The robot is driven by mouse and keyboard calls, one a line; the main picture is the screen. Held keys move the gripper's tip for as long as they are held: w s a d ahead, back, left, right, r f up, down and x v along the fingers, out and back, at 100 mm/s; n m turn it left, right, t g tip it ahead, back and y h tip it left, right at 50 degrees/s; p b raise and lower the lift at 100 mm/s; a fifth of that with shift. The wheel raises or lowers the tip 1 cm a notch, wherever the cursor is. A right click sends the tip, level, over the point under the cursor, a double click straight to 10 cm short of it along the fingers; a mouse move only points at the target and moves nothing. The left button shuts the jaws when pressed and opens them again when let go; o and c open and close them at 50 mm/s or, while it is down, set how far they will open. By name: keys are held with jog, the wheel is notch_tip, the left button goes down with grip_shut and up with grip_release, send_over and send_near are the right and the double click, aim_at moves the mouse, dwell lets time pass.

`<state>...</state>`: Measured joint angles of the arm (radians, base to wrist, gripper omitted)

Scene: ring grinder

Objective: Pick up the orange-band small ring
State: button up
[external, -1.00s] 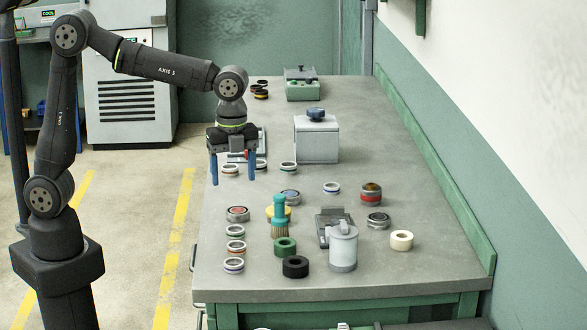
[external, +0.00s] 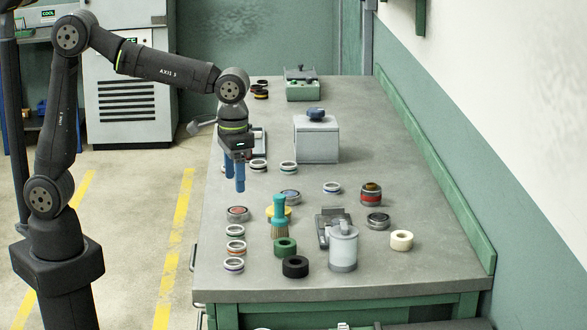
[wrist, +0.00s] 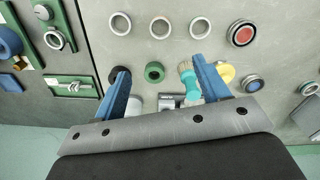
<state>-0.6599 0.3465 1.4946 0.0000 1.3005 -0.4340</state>
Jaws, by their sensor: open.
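The orange-band small ring (external: 235,247) lies flat on the bench near its left edge, in the middle of a column of three pale rings. A green-band ring (external: 235,231) is behind it and a blue-band ring (external: 233,265) in front. In the wrist view the ring that matches it by position (wrist: 160,37) is the middle of three near the top; its band colour cannot be told there. My gripper (external: 235,174) is open and empty, above the bench and farther back than the ring. In the wrist view its blue fingers (wrist: 160,75) are spread apart.
A red-centred ring (external: 237,213) lies just behind the column. A teal brush (external: 279,215), a green ring (external: 285,247), a black ring (external: 295,267) and a grey canister (external: 343,248) stand to the right. Bare bench lies between the column and the black ring.

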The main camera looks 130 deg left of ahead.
notch_tip(320, 180, down, 17)
jog(key=shift+s, duration=0.1)
jog(key=c, duration=1.1)
jog(key=shift+r, duration=0.1)
